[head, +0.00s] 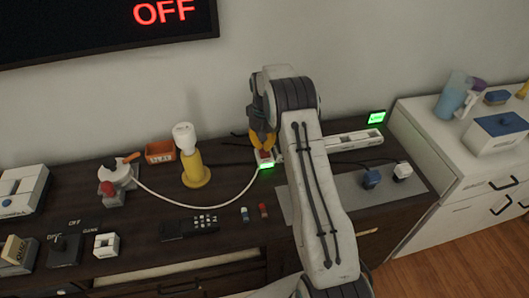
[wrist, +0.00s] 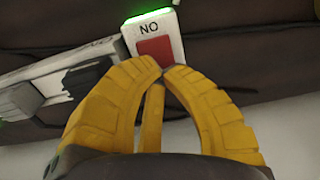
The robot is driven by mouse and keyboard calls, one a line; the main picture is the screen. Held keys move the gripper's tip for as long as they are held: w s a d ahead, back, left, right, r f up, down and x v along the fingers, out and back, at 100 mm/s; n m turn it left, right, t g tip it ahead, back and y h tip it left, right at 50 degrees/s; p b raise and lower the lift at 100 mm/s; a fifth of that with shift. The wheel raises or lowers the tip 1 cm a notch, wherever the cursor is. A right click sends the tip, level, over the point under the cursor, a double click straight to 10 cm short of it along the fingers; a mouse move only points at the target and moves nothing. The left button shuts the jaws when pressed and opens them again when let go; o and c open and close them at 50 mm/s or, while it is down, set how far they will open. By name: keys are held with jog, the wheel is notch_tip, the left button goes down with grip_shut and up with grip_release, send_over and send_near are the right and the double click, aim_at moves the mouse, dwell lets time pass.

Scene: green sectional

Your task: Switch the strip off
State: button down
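The white power strip (head: 352,140) lies at the back of the dark cabinet top, partly hidden behind my arm. Its switch box (head: 265,164) is at its left end, with a green glow along the front edge. In the wrist view the switch box (wrist: 177,32) shows a red rocker (wrist: 155,49), a label reading "NO" in this view and a lit green edge. The strip's body (wrist: 55,82) runs to the left there. My gripper (wrist: 163,68) has its yellow fingertips nearly together at the rocker's lower edge, holding nothing. I cannot tell whether they touch it.
A yellow lamp (head: 195,170), an orange box (head: 160,151) and a black remote (head: 190,226) are left of the strip. Two plugs (head: 371,178) (head: 402,172) lie at right. A green-lit display (head: 376,117) stands behind. The wall screen (head: 100,25) reads "OFF".

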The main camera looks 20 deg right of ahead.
jog(key=shift+f+b, duration=0.55)
jog(key=shift+f, duration=0.35)
dwell(0.4)
jog(key=shift+r, duration=0.1)
jog(key=shift+r+p, duration=2.45)
jog(key=shift+r, duration=1.05)
